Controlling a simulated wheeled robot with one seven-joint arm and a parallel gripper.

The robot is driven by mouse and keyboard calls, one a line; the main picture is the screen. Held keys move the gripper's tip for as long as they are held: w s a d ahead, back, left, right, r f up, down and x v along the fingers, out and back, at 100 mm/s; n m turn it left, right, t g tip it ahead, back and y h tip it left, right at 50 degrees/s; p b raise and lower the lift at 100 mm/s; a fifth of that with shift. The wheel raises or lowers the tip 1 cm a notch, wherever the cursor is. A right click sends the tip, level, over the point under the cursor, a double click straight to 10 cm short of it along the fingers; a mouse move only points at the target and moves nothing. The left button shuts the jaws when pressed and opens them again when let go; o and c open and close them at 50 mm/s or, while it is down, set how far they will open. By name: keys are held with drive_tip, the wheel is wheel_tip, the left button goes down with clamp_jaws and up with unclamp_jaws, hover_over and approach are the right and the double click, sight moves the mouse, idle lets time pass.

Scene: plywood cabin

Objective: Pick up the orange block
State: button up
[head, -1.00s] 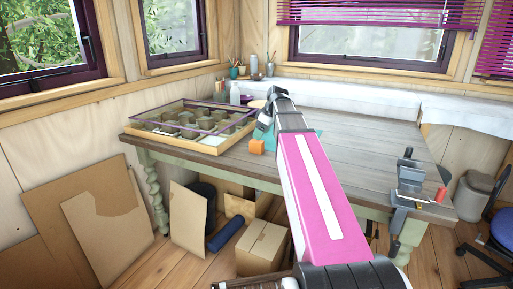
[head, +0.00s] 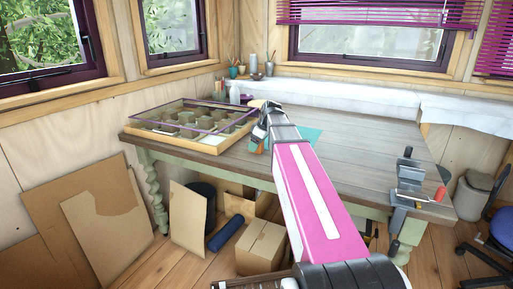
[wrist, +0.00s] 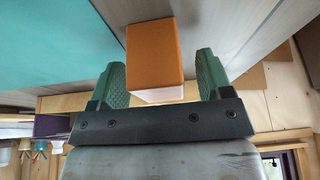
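The orange block (wrist: 154,45) shows in the wrist view between the two green fingers of my gripper (wrist: 161,82). The fingers are open and stand on either side of the block. A gap shows between the block and the right finger; the left finger is close to the block, and I cannot tell if it touches. In the head view my gripper (head: 257,141) is low over the front left part of the workbench (head: 365,150), and the block is mostly hidden behind it.
A teal mat (head: 311,136) lies beside the block and shows in the wrist view (wrist: 55,40). A glass-topped wooden case (head: 177,142) stands to the left on the bench. A vise (head: 408,180) is at the right front edge. The bench's right half is mostly clear.

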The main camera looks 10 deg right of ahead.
drive_tip(key=c, duration=1)
drive_tip(key=shift+o, duration=0.2)
drive_tip(key=shift+r, duration=0.15)
